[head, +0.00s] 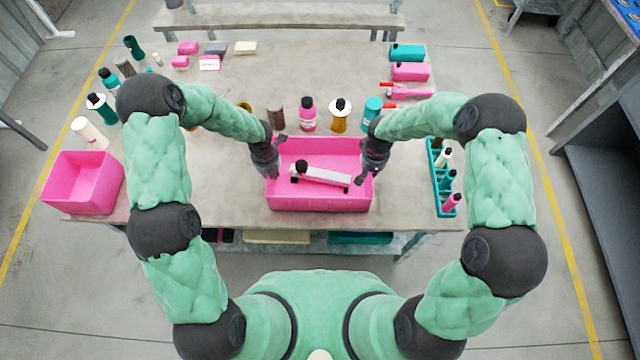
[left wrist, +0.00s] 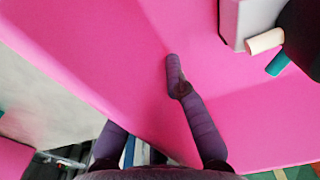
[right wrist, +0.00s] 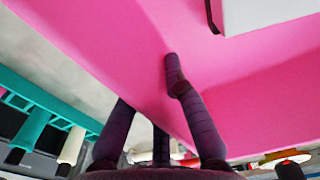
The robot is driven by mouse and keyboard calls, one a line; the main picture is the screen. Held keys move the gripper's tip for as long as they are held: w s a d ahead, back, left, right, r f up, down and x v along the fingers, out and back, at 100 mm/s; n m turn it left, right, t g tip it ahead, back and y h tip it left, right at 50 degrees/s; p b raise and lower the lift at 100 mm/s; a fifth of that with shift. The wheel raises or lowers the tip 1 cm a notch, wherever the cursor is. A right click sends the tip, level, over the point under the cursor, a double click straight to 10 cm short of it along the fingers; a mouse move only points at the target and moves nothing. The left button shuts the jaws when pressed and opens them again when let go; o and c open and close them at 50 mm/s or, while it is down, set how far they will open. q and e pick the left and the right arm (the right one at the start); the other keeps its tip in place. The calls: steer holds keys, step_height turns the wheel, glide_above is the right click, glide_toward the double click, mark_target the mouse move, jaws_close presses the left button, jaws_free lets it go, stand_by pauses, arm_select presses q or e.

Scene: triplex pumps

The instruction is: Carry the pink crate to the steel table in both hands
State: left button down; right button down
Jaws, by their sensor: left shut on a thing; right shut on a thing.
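The pink crate (head: 320,200) is at the front middle of the grey-topped table (head: 225,213), with a white and black device (head: 325,176) inside. My left gripper (head: 268,165) is shut on the crate's left wall. In the left wrist view one finger (left wrist: 180,85) lies inside the pink wall. My right gripper (head: 374,163) is shut on the right wall, and the right wrist view also shows a finger inside the crate (right wrist: 120,60). The crate looks level. I cannot tell whether its bottom touches the tabletop. I cannot tell which surface is the steel table.
Another pink bin (head: 82,183) sits at the table's left corner. Several bottles (head: 308,113) stand behind the crate. A teal rack (head: 440,178) of bottles is on the right. A grey bench (head: 285,20) is at the back, and a dark shelf unit (head: 590,110) stands right across open floor.

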arm_select(q)
steer(key=shift+f+b, duration=0.5)
steer(key=shift+f, duration=0.1)
arm_select(e)
steer(key=shift+f, duration=0.6)
arm_select(q)
steer(key=c, duration=1.3)
jaws_free()
steer(key=shift+r, duration=0.1)
arm_select(e)
steer(key=c, duration=1.3)
jaws_free()
steer(key=shift+r, duration=0.1)
arm_select(q)
step_height(320, 180, up, 12)
steer(key=shift+f, duration=0.1)
arm_select(e)
step_height(320, 180, up, 12)
